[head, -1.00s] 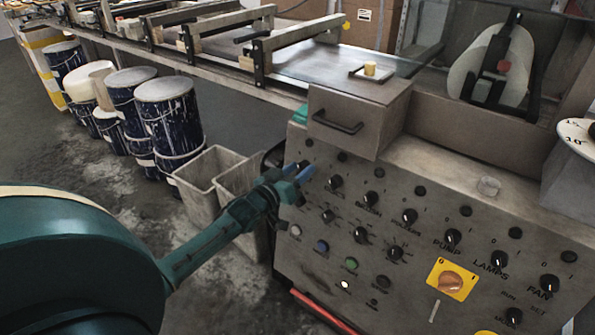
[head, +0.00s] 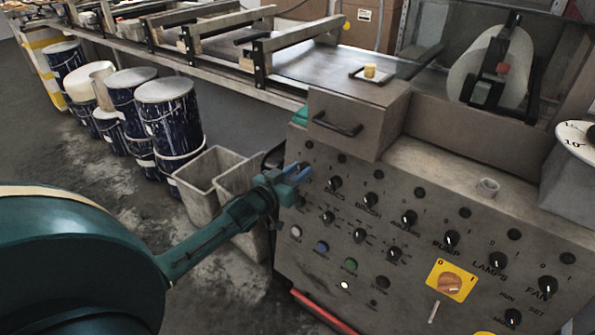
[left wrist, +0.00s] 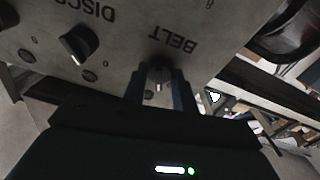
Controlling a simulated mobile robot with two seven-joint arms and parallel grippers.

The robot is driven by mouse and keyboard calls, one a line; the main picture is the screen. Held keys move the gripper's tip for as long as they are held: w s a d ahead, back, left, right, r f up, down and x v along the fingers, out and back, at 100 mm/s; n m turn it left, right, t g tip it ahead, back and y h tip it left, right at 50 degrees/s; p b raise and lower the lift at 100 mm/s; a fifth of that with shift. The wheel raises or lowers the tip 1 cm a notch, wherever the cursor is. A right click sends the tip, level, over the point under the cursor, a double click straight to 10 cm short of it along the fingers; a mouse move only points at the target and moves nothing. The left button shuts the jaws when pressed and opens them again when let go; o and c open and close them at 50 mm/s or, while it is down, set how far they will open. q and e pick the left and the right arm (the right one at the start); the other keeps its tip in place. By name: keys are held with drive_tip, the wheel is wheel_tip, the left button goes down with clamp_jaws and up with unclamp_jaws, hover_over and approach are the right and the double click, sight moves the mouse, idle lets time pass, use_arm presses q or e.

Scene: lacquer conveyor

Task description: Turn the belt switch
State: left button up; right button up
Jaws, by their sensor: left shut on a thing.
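The belt switch (left wrist: 160,76) is a dark rotary knob beside the upside-down label BELT in the left wrist view. My left gripper (left wrist: 162,88) has a finger on each side of the knob and is shut on it. In the head view my left gripper (head: 296,172) is at the upper left of the grey control panel (head: 318,258), and its blue fingertips hide the belt switch. The right gripper is not in view.
The DISCS knob (left wrist: 78,44) is close beside the gripper. More knobs, several buttons and an orange switch on a yellow plate (head: 451,281) cover the panel. A drawer box (head: 352,118) juts out above. Bins (head: 208,162) stand left of the panel.

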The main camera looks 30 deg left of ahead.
use_arm(q)
drive_tip(key=m, duration=0.3)
drive_tip(key=m+h+p, duration=0.1)
drive_tip(key=m, duration=0.2)
drive_tip(key=shift+a+r+g+h, duration=0.1)
drive_tip(key=shift+g+h, duration=0.2)
drive_tip(key=shift+g, duration=0.1)
drive_tip(key=shift+m+g+h+p, duration=0.4)
drive_tip(key=shift+m+p, duration=0.45)
drive_tip(key=shift+m, duration=1.75)
drive_tip(key=o, duration=1)
drive_tip(key=shift+c, duration=0.2)
drive_tip(key=p+v, duration=0.1)
drive_tip(key=v, duration=1.2)
drive_tip(key=shift+s, duration=0.15)
